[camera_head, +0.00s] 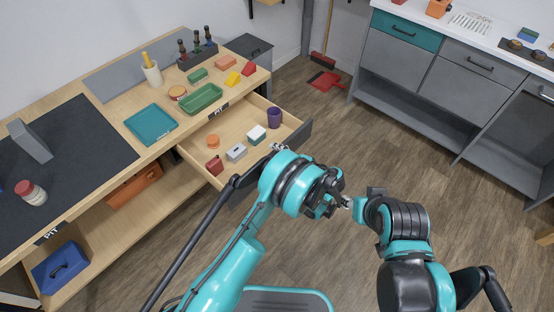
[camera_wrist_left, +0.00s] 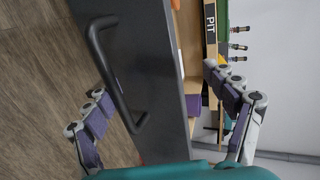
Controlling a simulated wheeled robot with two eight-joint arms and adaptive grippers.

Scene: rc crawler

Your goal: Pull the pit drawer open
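The pit drawer (camera_head: 292,142) stands pulled out from the workbench, with its inside showing in the head view. Its dark grey front (camera_wrist_left: 145,55) fills the middle of the left wrist view, with a black bar handle (camera_wrist_left: 117,85) on it. My left gripper (camera_wrist_left: 155,80) is open at the drawer front. One finger is on the handle side over the floor, the other on the drawer's inner side. The handle lies between them, with no grip on it visible. My right gripper (camera_head: 347,203) is small and mostly hidden beside my left wrist; its fingers cannot be made out.
The drawer holds a purple cup (camera_head: 274,117), a grey box (camera_head: 236,152), a red item (camera_head: 215,166) and others. The workbench top carries a green tray (camera_head: 202,98) and a teal tray (camera_head: 151,124). Grey cabinets (camera_head: 440,85) stand at right.

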